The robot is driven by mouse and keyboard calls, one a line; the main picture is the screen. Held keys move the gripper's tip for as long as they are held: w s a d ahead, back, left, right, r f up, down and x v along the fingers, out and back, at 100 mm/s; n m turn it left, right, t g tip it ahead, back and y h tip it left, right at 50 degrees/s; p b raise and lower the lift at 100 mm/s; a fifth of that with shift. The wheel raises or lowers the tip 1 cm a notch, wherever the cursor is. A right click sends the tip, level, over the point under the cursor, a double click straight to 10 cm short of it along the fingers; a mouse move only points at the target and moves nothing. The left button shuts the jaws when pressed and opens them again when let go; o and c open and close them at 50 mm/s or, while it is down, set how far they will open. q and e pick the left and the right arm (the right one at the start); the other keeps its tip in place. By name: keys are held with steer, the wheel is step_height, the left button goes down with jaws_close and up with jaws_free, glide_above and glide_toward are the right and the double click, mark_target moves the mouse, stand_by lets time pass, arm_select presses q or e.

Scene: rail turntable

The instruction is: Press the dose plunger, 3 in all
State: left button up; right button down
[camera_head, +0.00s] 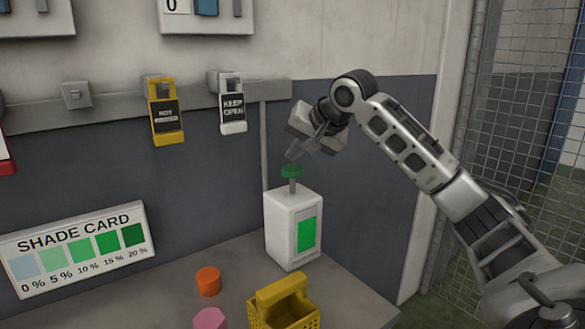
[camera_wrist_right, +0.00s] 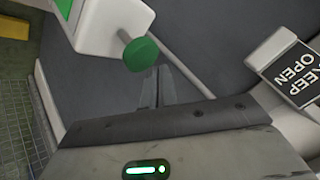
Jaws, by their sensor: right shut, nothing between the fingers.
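The dose plunger (camera_head: 292,171) is a green round cap on a grey stem on top of a white dispenser (camera_head: 282,225). The dispenser has a green window on its front and stands on the grey bench. My right gripper (camera_head: 292,154) is shut and empty, with its fingertips just above the plunger cap. In the right wrist view the cap (camera_wrist_right: 141,52) lies just beyond the fingertips (camera_wrist_right: 157,70); whether they touch cannot be told. A shade card (camera_head: 80,248) with green swatches from 0 % to 20 % stands at the left. My left gripper is not in view.
An orange cylinder (camera_head: 208,281), a pink block (camera_head: 210,318) and a yellow basket (camera_head: 284,308) stand on the bench in front of the dispenser. A yellow tag (camera_head: 165,118) and a white "KEEP OPEN" tag (camera_head: 232,108) hang from the wall rail. Wire mesh (camera_head: 500,130) stands at the right.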

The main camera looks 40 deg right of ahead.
mark_target(294, 169)
steer(key=shift+f, duration=0.15)
stand_by(0.3)
steer(key=shift+f, duration=0.3)
steer(key=shift+f+b, duration=0.25)
steer(key=shift+b, duration=0.05)
stand_by(0.3)
steer(key=shift+f+b, duration=0.6)
steer(key=shift+f, duration=0.6)
stand_by(0.8)
steer(key=shift+r, duration=0.1)
steer(key=shift+r+p, duration=0.65)
steer(key=shift+p, duration=0.25)
steer(key=shift+r+p, duration=0.9)
steer(key=shift+p, duration=0.15)
steer(key=shift+r, duration=0.15)
